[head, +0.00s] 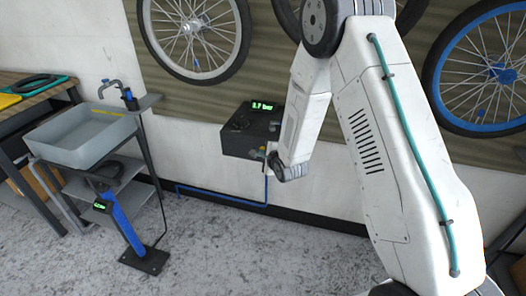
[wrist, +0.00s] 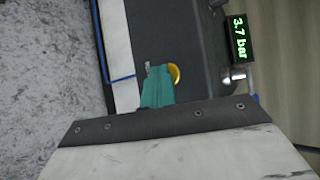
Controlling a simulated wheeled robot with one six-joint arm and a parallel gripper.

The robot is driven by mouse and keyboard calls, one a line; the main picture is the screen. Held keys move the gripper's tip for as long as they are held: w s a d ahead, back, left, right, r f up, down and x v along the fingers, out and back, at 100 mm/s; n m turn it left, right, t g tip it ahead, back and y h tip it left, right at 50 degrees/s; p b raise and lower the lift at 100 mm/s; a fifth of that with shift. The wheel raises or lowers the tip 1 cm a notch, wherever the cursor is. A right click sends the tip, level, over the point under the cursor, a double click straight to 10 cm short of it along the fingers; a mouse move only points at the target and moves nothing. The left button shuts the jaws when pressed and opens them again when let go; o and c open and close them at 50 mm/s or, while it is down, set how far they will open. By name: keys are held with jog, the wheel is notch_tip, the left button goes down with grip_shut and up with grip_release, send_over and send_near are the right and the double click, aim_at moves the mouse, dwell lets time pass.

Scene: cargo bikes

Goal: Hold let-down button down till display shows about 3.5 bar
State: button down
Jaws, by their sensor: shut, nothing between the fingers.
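The dark inflator box (head: 250,131) is on the wall in the head view. Its green display (head: 265,106) is small there, but in the wrist view the display (wrist: 239,37) reads 3.7 bar, turned on its side. A round yellow button (wrist: 176,73) shows on the box in the wrist view, partly hidden behind my teal fingers; it looks like the let-down button. My gripper (wrist: 157,88) is shut and empty, its fingers over the button's left part. Whether they touch or press it, I cannot tell. In the head view my gripper (head: 269,154) is at the box's lower front right.
A metal fitting (wrist: 232,77) stands beside the display. A blue hose (head: 222,196) runs below the box. Bike wheels (head: 195,38) hang above. A grey sink (head: 88,138) and a blue floor pump (head: 126,222) stand left. The floor in front is clear.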

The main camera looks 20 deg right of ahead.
jog(key=shift+s, duration=0.1)
dwell(0.5)
jog(key=shift+s+a, duration=0.45)
jog(key=shift+s, duration=0.2)
jog(key=shift+s+a, duration=0.45)
jog(key=shift+s, duration=0.25)
jog(key=shift+s+a, duration=0.45)
jog(key=shift+s, duration=0.25)
jog(key=shift+s+a, duration=0.45)
jog(key=shift+s, duration=0.25)
